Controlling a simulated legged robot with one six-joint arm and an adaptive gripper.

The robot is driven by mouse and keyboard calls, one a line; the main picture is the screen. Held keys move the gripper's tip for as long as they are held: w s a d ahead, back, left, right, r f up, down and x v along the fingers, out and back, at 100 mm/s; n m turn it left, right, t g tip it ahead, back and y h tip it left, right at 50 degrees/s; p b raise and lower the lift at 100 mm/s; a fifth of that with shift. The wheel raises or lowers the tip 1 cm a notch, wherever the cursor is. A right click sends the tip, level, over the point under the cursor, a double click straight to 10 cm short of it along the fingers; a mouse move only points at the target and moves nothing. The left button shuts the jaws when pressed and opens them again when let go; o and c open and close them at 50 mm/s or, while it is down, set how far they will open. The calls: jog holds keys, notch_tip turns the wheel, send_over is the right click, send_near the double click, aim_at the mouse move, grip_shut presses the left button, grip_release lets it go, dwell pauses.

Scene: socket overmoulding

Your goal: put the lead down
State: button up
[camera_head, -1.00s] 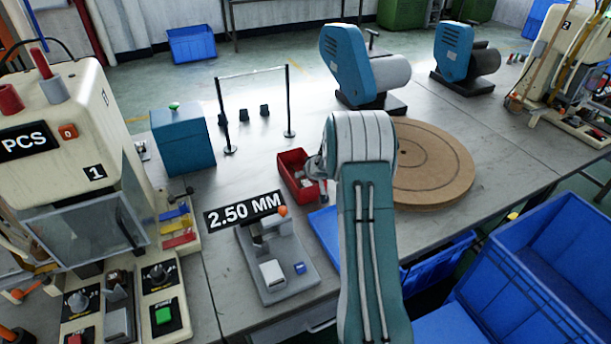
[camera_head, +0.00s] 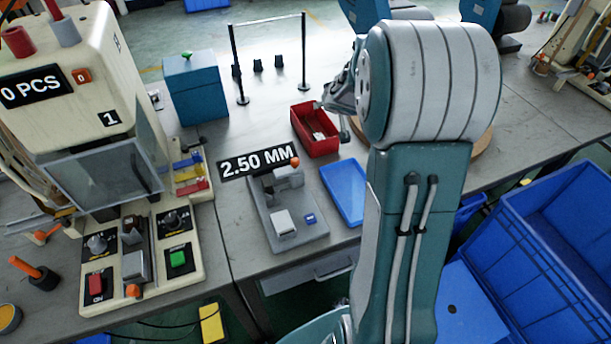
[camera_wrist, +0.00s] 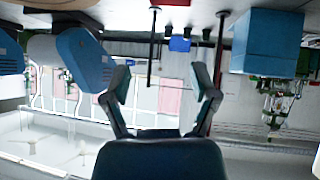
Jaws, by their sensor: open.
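My gripper (camera_wrist: 163,85) is open in the wrist view, its two dark fingers apart with nothing visible between them. That view looks upside down. In the head view my gripper is mostly hidden behind my arm, near the red bin. I cannot make out a lead for sure in either view. The red bin (camera_head: 302,118) holds small pale pieces, too small to identify. A blue tray (camera_head: 345,190) lies flat and looks empty. The gauge stand (camera_head: 310,233) by the 2.50 MM sign (camera_head: 258,161) stands left of the tray.
A cream press (camera_head: 75,120) with control buttons stands at the left. A teal box (camera_head: 197,90) and a frame of two posts with a crossbar (camera_head: 268,22) stand behind. Large blue crates (camera_head: 560,240) are at the right. Bare table lies between box and gauge.

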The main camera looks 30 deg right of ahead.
jog(key=s+a+r+m+g+h, duration=0.1)
jog(key=s+a+r+h, duration=0.1)
jog(key=s+a+r, duration=0.75)
jog(key=s+a+n+g+y, duration=0.1)
jog(key=s+a+y, duration=0.1)
jog(key=s+a, duration=0.5)
jog(key=s+a+n+g+y, duration=0.1)
jog(key=s+a+y, duration=0.2)
jog(key=s+a, duration=0.4)
jog(key=s, duration=0.6)
jog(key=shift+s+a+n+g, duration=0.2)
jog(key=shift+s+n+g, duration=0.1)
jog(key=shift+g, duration=0.1)
jog(key=shift+w, duration=0.1)
